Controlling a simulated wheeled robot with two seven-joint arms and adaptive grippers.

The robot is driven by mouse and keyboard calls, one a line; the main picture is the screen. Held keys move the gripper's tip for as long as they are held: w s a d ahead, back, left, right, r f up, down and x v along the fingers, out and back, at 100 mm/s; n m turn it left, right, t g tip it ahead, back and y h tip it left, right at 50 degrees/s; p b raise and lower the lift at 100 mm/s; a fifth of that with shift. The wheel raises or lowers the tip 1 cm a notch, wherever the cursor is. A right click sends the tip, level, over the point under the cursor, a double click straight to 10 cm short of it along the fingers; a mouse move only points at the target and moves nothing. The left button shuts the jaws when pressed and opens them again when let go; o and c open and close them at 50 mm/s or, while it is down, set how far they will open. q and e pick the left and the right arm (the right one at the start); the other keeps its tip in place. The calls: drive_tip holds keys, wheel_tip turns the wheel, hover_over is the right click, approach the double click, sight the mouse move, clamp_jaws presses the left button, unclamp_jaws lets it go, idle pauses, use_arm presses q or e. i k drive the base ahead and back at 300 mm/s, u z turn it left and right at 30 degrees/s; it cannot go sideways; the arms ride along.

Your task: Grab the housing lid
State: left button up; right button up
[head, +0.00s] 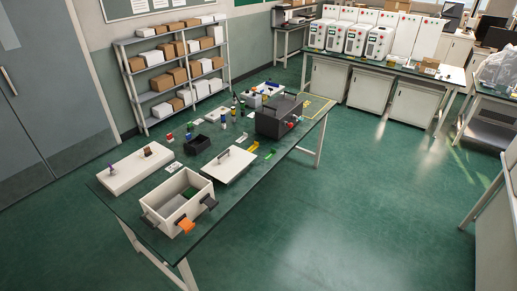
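A white flat plate with a dark bar handle (236,169), which looks like the housing lid, lies on the dark green table (290,160), just behind and right of an open white box (200,198). The box, which looks like the housing, has its top open, with grey and green parts inside. Black and orange pieces stick out at its front side. Neither of my grippers is in view.
A white slab with two small upright fixtures (122,175) lies left of the box. A black open bin (197,144), small coloured parts and a dark grey box (278,118) stand farther back. The floor right of the table is clear.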

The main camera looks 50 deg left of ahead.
sight(228, 164)
drive_tip(key=i, duration=2.95)
drive_tip(key=u, duration=3.95)
